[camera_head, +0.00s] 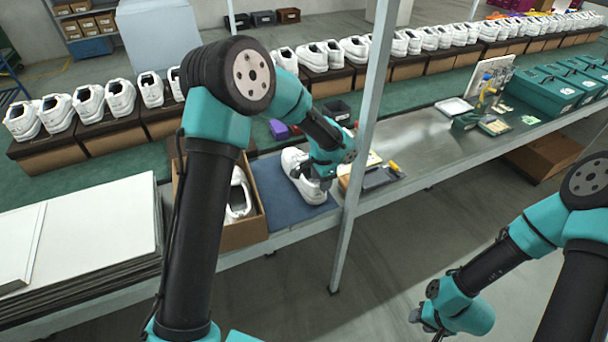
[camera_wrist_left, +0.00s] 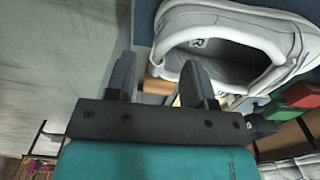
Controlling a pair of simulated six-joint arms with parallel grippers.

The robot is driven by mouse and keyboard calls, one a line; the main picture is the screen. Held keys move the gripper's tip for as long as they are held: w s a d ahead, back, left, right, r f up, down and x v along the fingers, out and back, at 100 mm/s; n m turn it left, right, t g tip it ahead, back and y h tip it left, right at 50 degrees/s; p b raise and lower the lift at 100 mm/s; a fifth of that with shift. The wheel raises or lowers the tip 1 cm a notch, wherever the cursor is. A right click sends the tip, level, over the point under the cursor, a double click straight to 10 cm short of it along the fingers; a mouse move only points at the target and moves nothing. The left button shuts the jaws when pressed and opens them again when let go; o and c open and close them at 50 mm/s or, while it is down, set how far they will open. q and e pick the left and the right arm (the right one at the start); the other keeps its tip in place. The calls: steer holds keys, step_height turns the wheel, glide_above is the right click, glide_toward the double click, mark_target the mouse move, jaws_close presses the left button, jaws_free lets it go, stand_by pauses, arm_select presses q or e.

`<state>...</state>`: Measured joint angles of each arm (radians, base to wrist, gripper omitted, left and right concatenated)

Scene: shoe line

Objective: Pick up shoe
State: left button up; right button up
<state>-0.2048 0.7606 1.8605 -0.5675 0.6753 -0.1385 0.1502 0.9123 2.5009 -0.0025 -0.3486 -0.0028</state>
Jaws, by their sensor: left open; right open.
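A white shoe (camera_head: 297,172) stands on a blue mat (camera_head: 262,180) on the bench in the head view. My left gripper (camera_head: 318,185) is over its right side, hiding part of it. In the left wrist view the shoe (camera_wrist_left: 235,30) shows its open collar at the upper right. The left gripper's fingers (camera_wrist_left: 158,78) are apart with nothing held; one finger overlaps the shoe's collar edge, and I cannot tell whether they touch. My right gripper (camera_head: 424,319) is open and empty, low at the right, away from the bench.
An open cardboard box (camera_head: 246,232) holding a white shoe (camera_head: 238,196) is left of the mat. A grey post (camera_head: 362,140) rises just right of the mat. A dark tray (camera_head: 378,178) lies beyond it. Rows of shoes on boxes line the back conveyor. Stacked white boards (camera_head: 90,235) fill the left.

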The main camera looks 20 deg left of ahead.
mark_target(320, 200)
arm_select(q)
steer(key=shift+f, duration=1.9)
steer(key=shift+c, duration=0.5)
jaws_close()
